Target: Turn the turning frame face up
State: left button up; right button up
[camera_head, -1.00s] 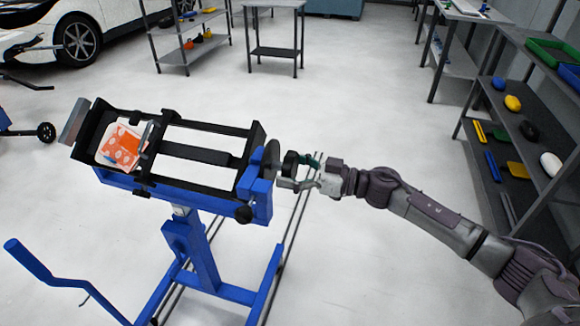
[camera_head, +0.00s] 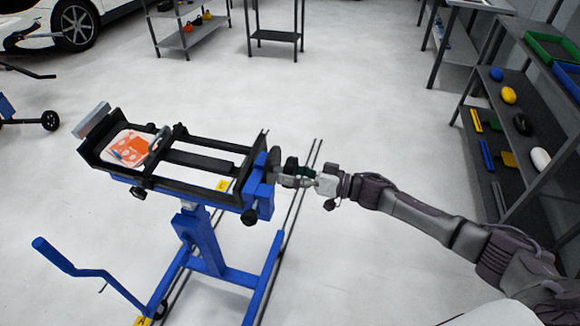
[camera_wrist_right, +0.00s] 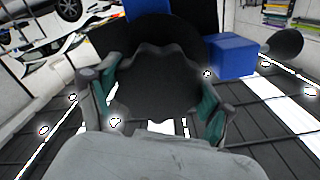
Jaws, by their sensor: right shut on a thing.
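The black turning frame (camera_head: 200,158) sits on a blue stand (camera_head: 203,240) at the middle left of the head view. It looks close to level, with its open side and crossbars showing from above. An orange and white patterned piece (camera_head: 128,147) lies at its left end. My right gripper (camera_head: 290,172) is at the frame's right end, shut on a dark round knob. In the right wrist view the fingers (camera_wrist_right: 158,95) sit on both sides of the dark knob (camera_wrist_right: 155,75), which hides much of what lies behind. My left gripper is not in view.
Shelves (camera_head: 515,130) with several coloured items stand at right. A grey table (camera_head: 275,37) and rack (camera_head: 185,30) are at the back. The floor between is clear.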

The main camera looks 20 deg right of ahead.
jog(key=shift+r+m+p, duration=0.1)
jog(key=shift+m+p, duration=0.55)
jog(key=shift+m, duration=0.05)
jog(key=o, duration=1.6)
jog(key=shift+d, duration=0.1)
jog(key=v, duration=1.2)
